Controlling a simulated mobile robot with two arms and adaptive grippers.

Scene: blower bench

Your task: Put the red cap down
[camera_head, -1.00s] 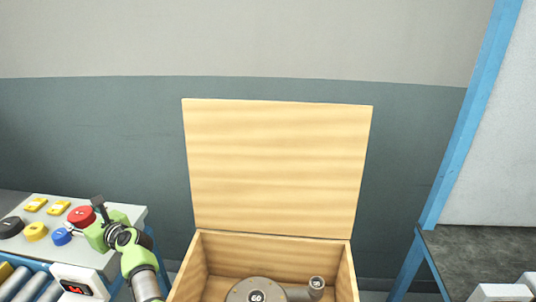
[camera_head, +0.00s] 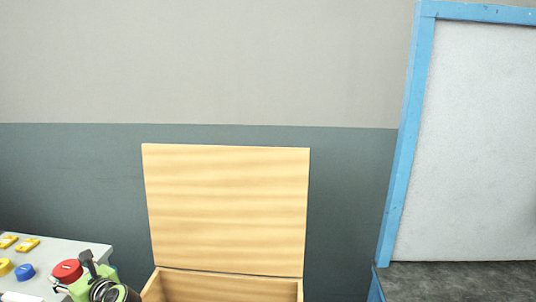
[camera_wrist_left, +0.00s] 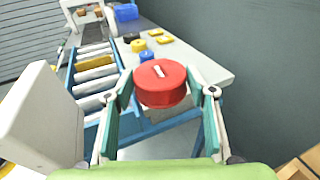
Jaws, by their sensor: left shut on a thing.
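The red cap (camera_head: 67,271) is a round red disc at the lower left of the head view. It also shows in the middle of the left wrist view (camera_wrist_left: 160,84), with a pale bar on its top. My left gripper (camera_wrist_left: 162,92) is shut on it, one finger on each side. In the wrist view the cap overlaps the near edge of the grey-white table (camera_wrist_left: 206,65); I cannot tell how high it is above it. My right gripper is in neither view.
Blue (camera_head: 24,271) and yellow (camera_head: 5,267) caps and yellow blocks (camera_head: 27,244) lie on the table. A roller conveyor (camera_wrist_left: 93,75) runs beside it. An open wooden box (camera_head: 226,210) stands right of the table, and a dark-topped bench (camera_head: 460,280) is further right.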

